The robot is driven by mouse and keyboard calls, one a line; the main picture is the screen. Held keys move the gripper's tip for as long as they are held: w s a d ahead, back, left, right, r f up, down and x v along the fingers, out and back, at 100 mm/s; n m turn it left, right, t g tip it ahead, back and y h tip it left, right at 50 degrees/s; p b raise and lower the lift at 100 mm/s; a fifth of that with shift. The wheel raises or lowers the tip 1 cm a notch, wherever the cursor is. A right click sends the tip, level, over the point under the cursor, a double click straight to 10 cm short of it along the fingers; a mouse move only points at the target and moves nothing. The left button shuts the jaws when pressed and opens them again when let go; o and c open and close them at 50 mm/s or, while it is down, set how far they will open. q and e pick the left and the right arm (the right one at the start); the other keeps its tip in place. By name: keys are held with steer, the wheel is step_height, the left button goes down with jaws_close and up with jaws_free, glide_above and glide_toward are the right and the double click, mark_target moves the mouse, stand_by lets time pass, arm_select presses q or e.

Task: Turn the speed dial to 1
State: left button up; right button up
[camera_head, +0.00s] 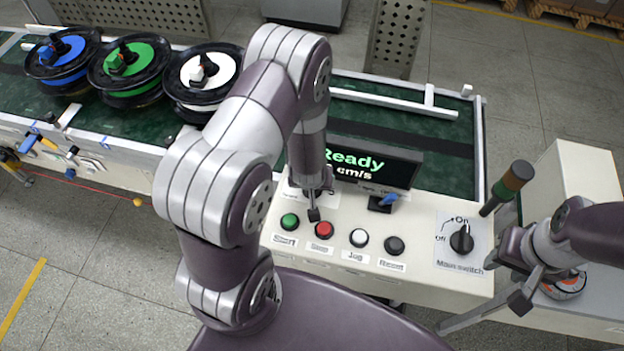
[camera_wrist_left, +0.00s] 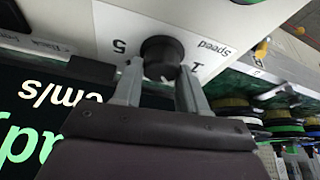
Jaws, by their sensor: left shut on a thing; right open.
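The black speed dial (camera_wrist_left: 162,55) shows in the left wrist view on a white plate marked "Speed", "1" and "5". My left gripper (camera_wrist_left: 160,72) is shut on it, one finger on either side. Which mark the dial points to I cannot tell. In the head view my left arm comes down to the panel, and its gripper (camera_head: 314,200) hides most of the dial. The display (camera_head: 372,163) reads "Ready" in green with a partly covered "cm/s" line. My right gripper (camera_head: 508,282) is open and empty at the right, beside the panel's end.
The control panel (camera_head: 420,262) carries green (camera_head: 289,221), red (camera_head: 324,229), white and black buttons, a blue-handled switch (camera_head: 386,199) and the main switch (camera_head: 461,239). A signal lamp post (camera_head: 508,187) stands at the right. Blue, green and white reels sit on the conveyor (camera_head: 118,125).

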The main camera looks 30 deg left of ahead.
arm_select(q)
steer(key=n+p, duration=0.2)
steer(key=n+y+p, duration=0.1)
steer(key=shift+s+d+r+g, duration=0.1)
steer(key=shift+r+g, duration=0.15)
steer(key=shift+g, duration=0.05)
steer(key=n+y+p, duration=0.1)
steer(key=n+p, duration=0.1)
steer(key=n, duration=0.1)
steer(key=shift+g+p, duration=0.3)
steer(key=shift+g, duration=0.1)
steer(key=shift+f+n+p, duration=0.15)
steer(key=shift+n+p, duration=0.35)
steer(key=shift+n, duration=0.3)
steer(key=shift+f, duration=0.1)
steer(key=o, duration=1)
steer(key=shift+d, duration=0.1)
steer(key=shift+o, duration=0.3)
steer(key=shift+d, duration=0.15)
